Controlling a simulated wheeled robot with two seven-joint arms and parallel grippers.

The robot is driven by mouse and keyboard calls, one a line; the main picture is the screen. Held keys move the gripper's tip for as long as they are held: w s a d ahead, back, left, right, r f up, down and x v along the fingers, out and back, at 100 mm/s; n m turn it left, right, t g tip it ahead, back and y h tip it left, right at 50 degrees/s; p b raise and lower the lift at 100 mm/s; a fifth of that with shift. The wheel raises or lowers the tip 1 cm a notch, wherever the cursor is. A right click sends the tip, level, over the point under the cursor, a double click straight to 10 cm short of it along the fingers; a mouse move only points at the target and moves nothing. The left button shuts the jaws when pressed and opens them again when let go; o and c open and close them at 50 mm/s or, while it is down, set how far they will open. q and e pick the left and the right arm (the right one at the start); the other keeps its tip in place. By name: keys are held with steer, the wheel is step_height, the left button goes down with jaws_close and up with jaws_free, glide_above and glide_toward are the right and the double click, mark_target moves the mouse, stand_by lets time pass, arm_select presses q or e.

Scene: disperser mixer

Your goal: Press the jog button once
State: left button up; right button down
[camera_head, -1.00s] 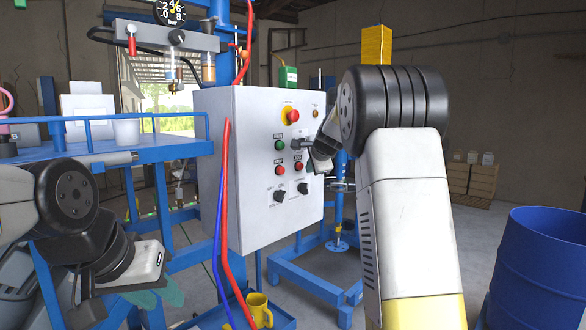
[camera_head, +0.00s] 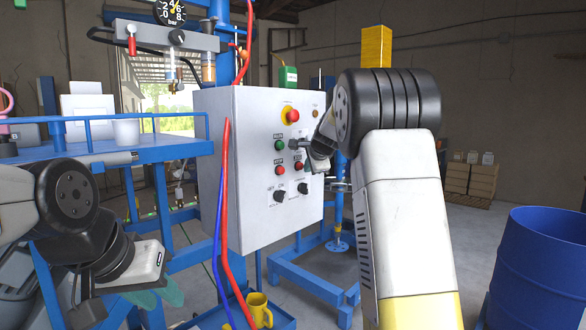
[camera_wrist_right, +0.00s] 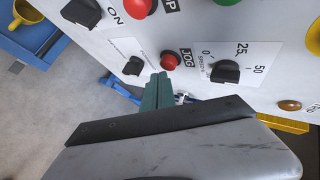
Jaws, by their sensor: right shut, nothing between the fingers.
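The grey control box (camera_head: 245,170) carries the jog button, a small red one (camera_head: 299,166) low on its right half. In the right wrist view the red jog button (camera_wrist_right: 170,61) has the label JOG beside it. My right gripper (camera_wrist_right: 160,77) is shut and empty, its green fingertips just short of or at the button's edge; I cannot tell whether they touch. In the head view the right gripper (camera_head: 314,163) is at the panel's right side, partly hidden by its wrist. My left gripper (camera_head: 165,291) hangs low at the left, away from the panel; its finger gap is unclear.
Close to the jog button are a black speed knob (camera_wrist_right: 226,71), another black knob (camera_wrist_right: 133,66) and a red stop button (camera_wrist_right: 138,8). An emergency stop (camera_head: 292,115) sits higher. Red and blue hoses (camera_head: 226,200) run along the box's left side. A blue drum (camera_head: 540,270) stands right.

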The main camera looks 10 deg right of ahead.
steer(key=shift+w+a, duration=0.3)
steer(key=shift+w, duration=0.1)
stand_by(0.5)
steer(key=shift+s, duration=0.1)
steer(key=shift+s+d, duration=0.5)
steer(key=shift+s, duration=0.15)
steer(key=s+d, duration=0.1)
steer(key=s, duration=0.1)
steer(key=s+d, duration=0.2)
stand_by(0.6)
stand_by(0.4)
